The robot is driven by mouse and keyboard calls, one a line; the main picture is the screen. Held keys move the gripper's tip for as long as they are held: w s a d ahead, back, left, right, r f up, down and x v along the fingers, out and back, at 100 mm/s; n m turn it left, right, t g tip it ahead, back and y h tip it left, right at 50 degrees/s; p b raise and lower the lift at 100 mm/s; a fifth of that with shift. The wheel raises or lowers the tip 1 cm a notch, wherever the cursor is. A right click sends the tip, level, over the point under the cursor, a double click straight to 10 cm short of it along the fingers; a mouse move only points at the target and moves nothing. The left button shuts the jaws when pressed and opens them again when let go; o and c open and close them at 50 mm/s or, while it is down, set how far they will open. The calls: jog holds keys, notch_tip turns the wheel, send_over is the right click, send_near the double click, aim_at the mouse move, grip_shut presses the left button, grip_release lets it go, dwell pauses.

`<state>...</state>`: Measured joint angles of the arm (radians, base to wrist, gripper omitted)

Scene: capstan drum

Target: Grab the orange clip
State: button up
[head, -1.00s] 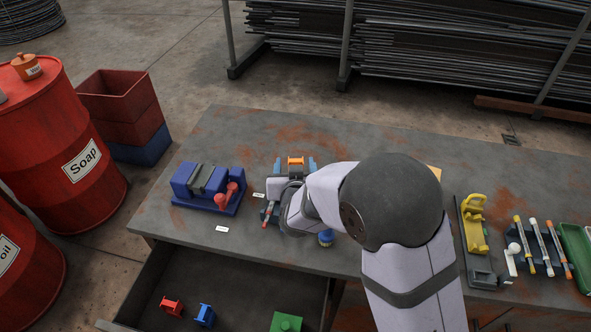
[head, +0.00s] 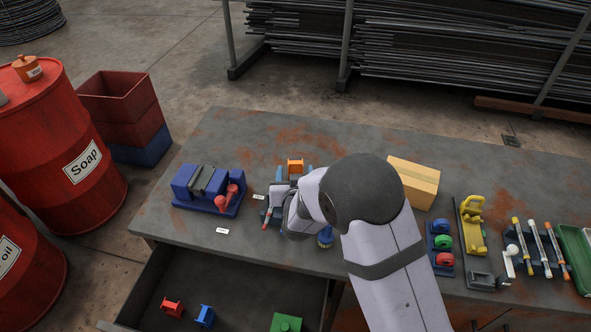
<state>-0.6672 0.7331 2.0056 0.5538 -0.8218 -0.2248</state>
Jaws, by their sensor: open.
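The orange clip (head: 295,165) stands near the middle of the workbench (head: 350,139), at the back of a small blue-grey fixture (head: 279,174). Its upper part shows; its lower part is hidden. My gripper (head: 281,196) is over the fixture, on the near side of the clip and apart from it in the picture. It is open with nothing seen in it. The arm and wrist hide most of the fixture, and the fingertips are hard to make out.
A blue vise-like block with red parts (head: 209,188) stands left, a cardboard box (head: 414,182) right. The open drawer (head: 245,292) holds red, blue and green pieces. The back left bench is clear.

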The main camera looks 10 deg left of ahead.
aim_at(295, 166)
jog(key=shift+p+x, duration=0.75)
jog(key=shift+x, duration=1.65)
jog(key=shift+d+f, duration=0.1)
jog(key=c, duration=1.1)
